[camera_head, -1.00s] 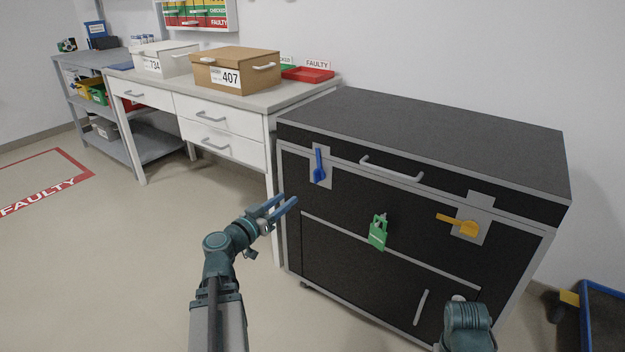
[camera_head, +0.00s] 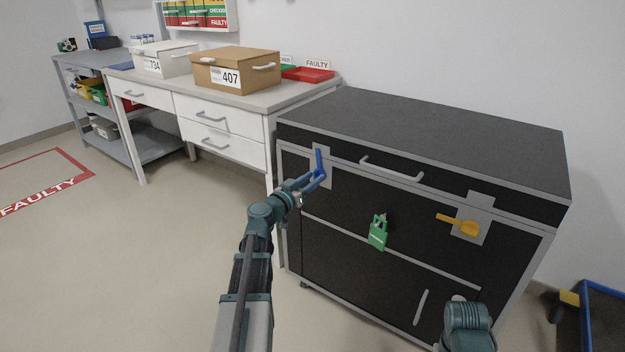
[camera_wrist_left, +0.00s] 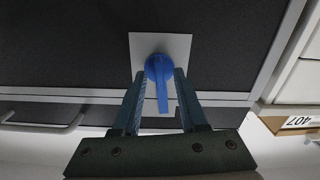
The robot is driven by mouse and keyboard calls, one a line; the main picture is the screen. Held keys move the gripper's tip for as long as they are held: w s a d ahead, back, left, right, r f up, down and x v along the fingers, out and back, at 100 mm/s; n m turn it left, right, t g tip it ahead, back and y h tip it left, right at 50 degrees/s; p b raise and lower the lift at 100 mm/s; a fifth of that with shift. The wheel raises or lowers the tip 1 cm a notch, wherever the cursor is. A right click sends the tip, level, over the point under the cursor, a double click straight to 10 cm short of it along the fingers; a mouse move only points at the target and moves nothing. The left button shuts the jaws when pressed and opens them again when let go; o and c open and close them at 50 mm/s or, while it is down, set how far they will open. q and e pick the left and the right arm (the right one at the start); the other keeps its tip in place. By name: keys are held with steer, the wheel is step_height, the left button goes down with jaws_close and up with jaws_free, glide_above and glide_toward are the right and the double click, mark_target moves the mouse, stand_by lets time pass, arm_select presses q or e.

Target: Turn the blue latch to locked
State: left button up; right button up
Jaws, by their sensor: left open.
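The blue latch (camera_head: 319,160) is on a pale plate at the upper left of the black case's front. Its handle points up in the head view. In the left wrist view the blue latch (camera_wrist_left: 159,72) shows its round hub and its handle, which lies between my fingers. My left gripper (camera_head: 316,178) is at the latch, its fingertips over the lower part of it. In the left wrist view my left gripper (camera_wrist_left: 160,78) is open, with one finger on each side of the latch and small gaps visible. My right gripper is out of view; only part of that arm shows.
The black case (camera_head: 430,130) also carries a yellow latch (camera_head: 460,225), a green padlock-shaped tag (camera_head: 378,233) and a lid handle (camera_head: 391,168). A workbench (camera_head: 225,115) with a cardboard box (camera_head: 236,70) stands left. A blue-edged cart (camera_head: 603,310) is at lower right.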

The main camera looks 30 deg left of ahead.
arm_select(q)
steer(key=shift+w, duration=0.2)
jaws_close()
stand_by(1.4)
